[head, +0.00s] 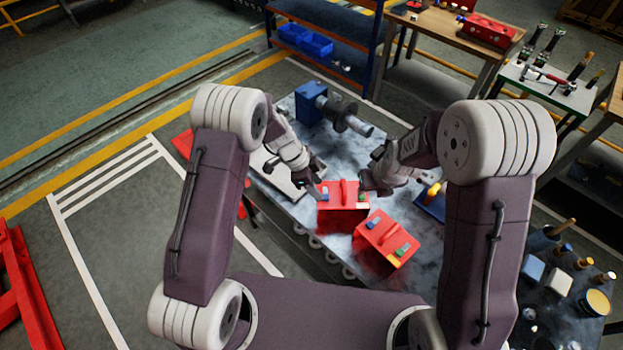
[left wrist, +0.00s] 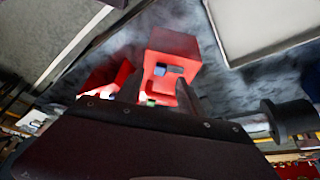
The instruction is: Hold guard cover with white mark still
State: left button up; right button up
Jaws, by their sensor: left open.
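Two red guard covers with raised handles stand on the metal table (head: 300,205). The farther cover (head: 335,203) carries blue and green marks. The nearer cover (head: 378,238) carries blue, green and yellow marks. A white mark is too small to make out surely on either. My left gripper (head: 321,188) is open, just left of and above the farther cover's far edge. In the left wrist view a red cover (left wrist: 172,42) lies beyond my two spread fingers, and I cannot tell whether they touch it. My right gripper (head: 368,185) is right of the farther cover; its fingers are unclear.
A blue block with a dark shaft assembly (head: 345,118) stands at the table's far end. A pale tray (head: 275,175) lies left of the covers. A blue item (head: 430,203) is at the right edge. Shelving (head: 330,25) and benches stand behind.

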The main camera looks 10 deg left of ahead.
aim_at(322, 193)
pick_arm(q)
jog(key=x, duration=0.4)
jog(key=shift+w+f, duration=0.1)
jog(key=shift+w, duration=0.05)
jog(key=shift+d+f, duration=0.1)
jog(key=shift+f, duration=0.1)
grip_shut()
dwell(1.0)
jog(key=shift+c, duration=1.3)
grip_release()
